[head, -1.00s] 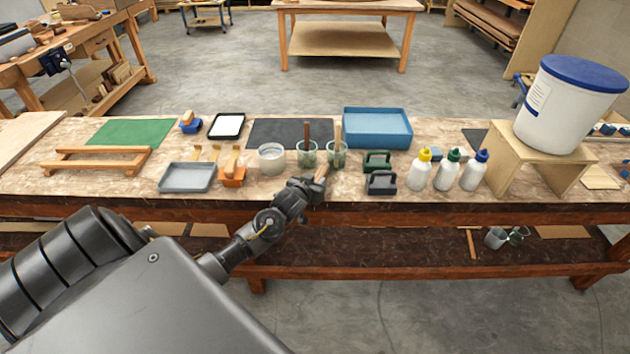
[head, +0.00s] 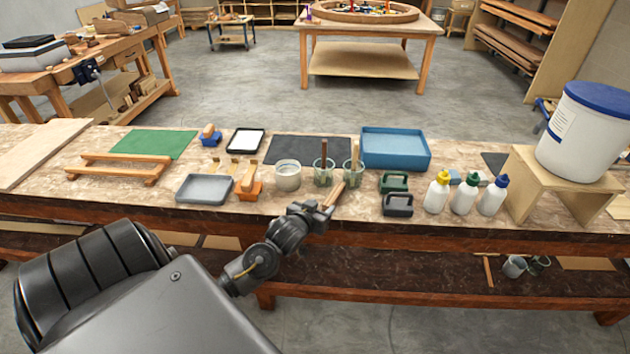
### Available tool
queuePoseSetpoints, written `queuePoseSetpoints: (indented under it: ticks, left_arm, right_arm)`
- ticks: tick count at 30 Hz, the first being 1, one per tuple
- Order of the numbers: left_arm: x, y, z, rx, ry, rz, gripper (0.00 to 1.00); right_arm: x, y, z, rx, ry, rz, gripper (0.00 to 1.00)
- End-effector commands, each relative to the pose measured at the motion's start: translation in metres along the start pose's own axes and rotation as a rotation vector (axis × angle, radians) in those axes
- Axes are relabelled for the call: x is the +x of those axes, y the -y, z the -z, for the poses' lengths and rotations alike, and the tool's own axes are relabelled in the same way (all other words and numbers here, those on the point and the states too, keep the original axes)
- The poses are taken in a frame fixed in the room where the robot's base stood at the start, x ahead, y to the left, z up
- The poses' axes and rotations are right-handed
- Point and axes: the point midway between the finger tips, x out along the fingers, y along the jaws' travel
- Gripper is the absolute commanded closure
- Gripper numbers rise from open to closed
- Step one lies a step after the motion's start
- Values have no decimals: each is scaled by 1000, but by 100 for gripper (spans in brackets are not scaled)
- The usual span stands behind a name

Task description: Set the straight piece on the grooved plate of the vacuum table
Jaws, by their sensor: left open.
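My left gripper (head: 325,209) is at the front edge of the workbench, right of the middle of the head view. It is open, seen from behind and small. I cannot make out the straight piece, nor a vacuum table with a grooved plate. My right gripper is not in view.
The workbench (head: 105,196) carries a grey tray (head: 204,189), jars with brushes, a blue tray (head: 396,147), several bottles and a white bucket (head: 585,135) on a wooden stand. A wooden rack (head: 117,168) lies at left. Floor beyond the bench is open.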

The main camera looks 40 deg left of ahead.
Motion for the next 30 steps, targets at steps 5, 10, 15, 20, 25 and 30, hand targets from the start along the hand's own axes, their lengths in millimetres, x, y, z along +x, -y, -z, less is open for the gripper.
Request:
queuePoseSetpoints:
  ticks: [5,10,15,20,25,30]
  left_arm:
    - [-25,0,0,-1,-1,0,53]
    - [-34,0,0,-2,0,1,53]
    - [-34,0,0,-1,0,0,53]
    - [-34,0,0,-1,0,0,53]
    - [-21,2,-36,25,59,9,53]
    - [3,4,-156,108,245,15,53]
  right_arm:
    - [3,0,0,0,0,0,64]
    - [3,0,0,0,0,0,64]
    - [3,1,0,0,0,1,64]
    - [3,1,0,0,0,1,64]
    - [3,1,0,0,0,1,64]
    - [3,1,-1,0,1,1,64]
